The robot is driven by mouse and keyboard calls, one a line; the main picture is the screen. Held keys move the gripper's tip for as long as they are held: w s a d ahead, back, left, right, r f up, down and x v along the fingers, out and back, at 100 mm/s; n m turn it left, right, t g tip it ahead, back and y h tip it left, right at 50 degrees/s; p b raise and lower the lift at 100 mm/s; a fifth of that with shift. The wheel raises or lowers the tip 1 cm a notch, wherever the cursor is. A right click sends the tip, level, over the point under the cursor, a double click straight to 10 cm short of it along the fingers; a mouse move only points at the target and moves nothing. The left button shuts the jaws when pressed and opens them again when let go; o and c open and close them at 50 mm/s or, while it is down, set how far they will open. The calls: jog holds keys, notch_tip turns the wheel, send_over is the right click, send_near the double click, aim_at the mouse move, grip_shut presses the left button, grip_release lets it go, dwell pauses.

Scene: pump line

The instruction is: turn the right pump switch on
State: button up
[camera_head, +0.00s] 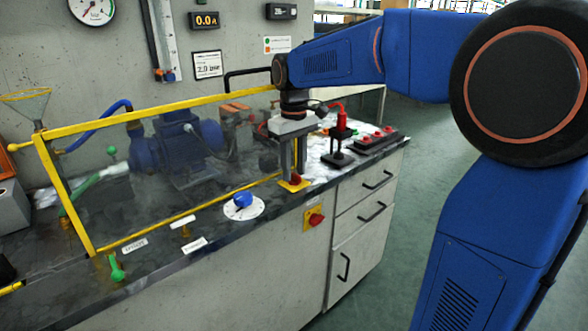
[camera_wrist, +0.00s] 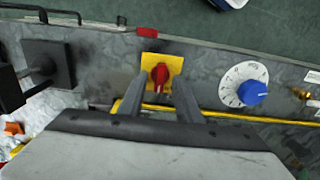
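A red rotary switch knob (camera_head: 296,179) on a yellow plate sits on the bench top near its front edge. It also shows in the wrist view (camera_wrist: 160,73), its handle in line with the view's vertical. My gripper (camera_head: 293,170) points down over this switch. In the wrist view my gripper (camera_wrist: 157,92) is open, one finger each side of the knob's near end, with gaps visible. I cannot tell whether the fingertips reach down to knob height. A second red switch (camera_head: 315,218) on a yellow plate is on the bench's front face. No left or right labels are readable.
A blue knob on a white dial (camera_head: 243,206) is left of the switch. A yellow-framed clear guard (camera_head: 165,115) stands behind, around a blue pump (camera_head: 180,150). A black stand with a red top (camera_head: 340,140) and a black box with red buttons (camera_head: 374,138) are right.

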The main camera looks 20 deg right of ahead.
jog(key=shift+f, duration=0.2)
grip_shut()
jog(key=shift+m, duration=0.3)
jog(key=m, duration=0.9)
jog(key=shift+m, duration=0.3)
dwell(0.4)
